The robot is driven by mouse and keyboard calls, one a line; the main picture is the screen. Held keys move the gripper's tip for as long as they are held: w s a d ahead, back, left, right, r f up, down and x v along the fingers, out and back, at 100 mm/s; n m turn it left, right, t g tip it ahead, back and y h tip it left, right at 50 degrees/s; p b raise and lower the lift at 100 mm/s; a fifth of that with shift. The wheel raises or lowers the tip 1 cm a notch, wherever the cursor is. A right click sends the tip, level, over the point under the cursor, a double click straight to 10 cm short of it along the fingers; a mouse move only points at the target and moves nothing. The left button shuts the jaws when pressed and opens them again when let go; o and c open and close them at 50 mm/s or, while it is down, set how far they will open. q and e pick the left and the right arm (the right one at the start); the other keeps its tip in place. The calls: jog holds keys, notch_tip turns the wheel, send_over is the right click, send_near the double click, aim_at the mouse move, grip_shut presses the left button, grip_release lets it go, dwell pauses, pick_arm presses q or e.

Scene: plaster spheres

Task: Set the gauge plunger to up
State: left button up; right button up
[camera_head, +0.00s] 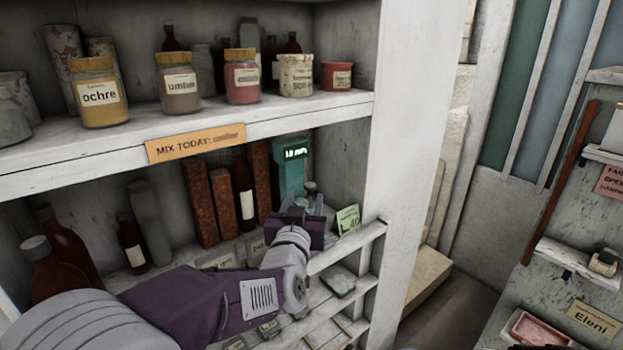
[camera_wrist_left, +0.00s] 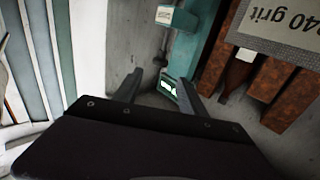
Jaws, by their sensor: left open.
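The teal gauge (camera_head: 290,176) stands on the lower shelf, with a lit green display at its top. In the left wrist view the gauge (camera_wrist_left: 195,45) reaches down from the top, its lit display close to the right finger. My left gripper (camera_head: 308,200) is just in front of the gauge and hides its lower part. In the left wrist view the gripper (camera_wrist_left: 158,88) is open, with nothing clearly held between its fingers. I cannot make out the plunger or its position. My right gripper is not in view.
Dark bottles (camera_head: 244,190) and rusty brown blocks (camera_head: 201,205) stand left of the gauge. A green card (camera_head: 347,219) leans to its right, near the white cabinet side (camera_head: 410,130). The upper shelf (camera_head: 330,106) with several jars lies above my left arm.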

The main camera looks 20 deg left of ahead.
aim_at(310, 185)
pick_arm(q)
jog(key=w+p, duration=0.1)
jog(key=w, duration=0.2)
jog(key=w+p, duration=0.1)
jog(key=w, duration=0.2)
jog(key=w+a+p, duration=0.1)
jog(key=w, duration=0.2)
jog(key=shift+f, duration=0.15)
jog(key=shift+s, duration=0.25)
jog(key=shift+w, duration=0.1)
grip_shut()
dwell(0.6)
